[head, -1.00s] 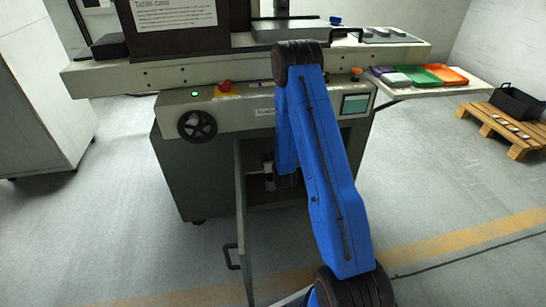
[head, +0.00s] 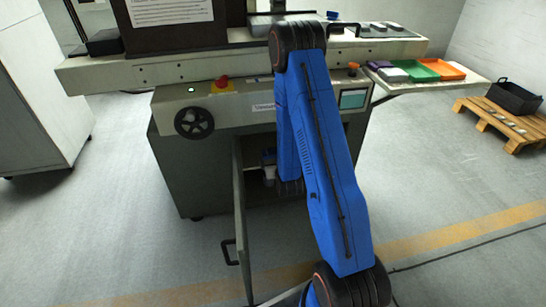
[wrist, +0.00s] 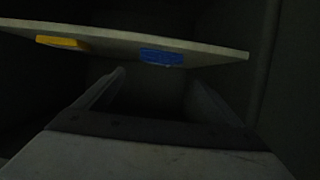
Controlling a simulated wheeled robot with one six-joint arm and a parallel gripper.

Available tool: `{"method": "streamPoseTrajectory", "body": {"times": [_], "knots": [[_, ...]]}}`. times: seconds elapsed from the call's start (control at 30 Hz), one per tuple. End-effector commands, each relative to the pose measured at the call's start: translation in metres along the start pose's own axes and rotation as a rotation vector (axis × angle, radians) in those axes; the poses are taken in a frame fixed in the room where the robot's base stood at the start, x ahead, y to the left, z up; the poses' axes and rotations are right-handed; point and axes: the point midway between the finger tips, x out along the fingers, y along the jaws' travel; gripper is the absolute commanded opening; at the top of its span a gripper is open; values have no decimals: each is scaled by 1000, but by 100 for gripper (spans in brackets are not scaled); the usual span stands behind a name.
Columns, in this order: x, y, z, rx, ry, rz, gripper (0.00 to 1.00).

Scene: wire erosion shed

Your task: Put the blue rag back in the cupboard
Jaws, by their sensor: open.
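The cupboard is the dark opening under the machine, with its door (head: 241,225) swung open toward me. My forearm reaches down into it, and the head view mostly hides its end. In the wrist view, my gripper (wrist: 157,80) is open, with nothing visible between its fingers. A pale board like a shelf (wrist: 215,56) crosses ahead of and above the fingers. A flat blue patch (wrist: 161,56), perhaps the blue rag, is at its edge, near the fingertips in the picture. I cannot tell whether it is cloth or a label.
A yellow patch (wrist: 63,42) is on the same board, to the left. The cupboard interior is dark. Outside are a handwheel (head: 194,123), a red stop button (head: 222,83), a side shelf with coloured trays (head: 428,70) and a pallet (head: 500,122). Floor at right is largely clear.

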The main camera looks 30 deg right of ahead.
Motion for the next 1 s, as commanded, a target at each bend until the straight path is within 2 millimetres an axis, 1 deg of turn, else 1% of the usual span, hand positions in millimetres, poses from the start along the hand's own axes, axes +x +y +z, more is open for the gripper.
{"method": "streamPoseTrajectory", "body": {"times": [0.1, 0.17, 0.27, 0.37, 0.47, 0.67, 0.87, 1.0], "knots": [[-9, 0, 0, 0, 0, 0, 88], [-12, 0, -1, 0, -1, 0, 88], [-15, -2, -8, 0, -8, -4, 88], [-18, -7, -22, 1, -28, -12, 88], [-25, -13, -41, 0, -61, -24, 88], [-47, -27, -76, -4, -138, -49, 88], [-78, -38, -109, -12, -214, -73, 88], [-104, -45, -129, -20, -267, -90, 88]]}}
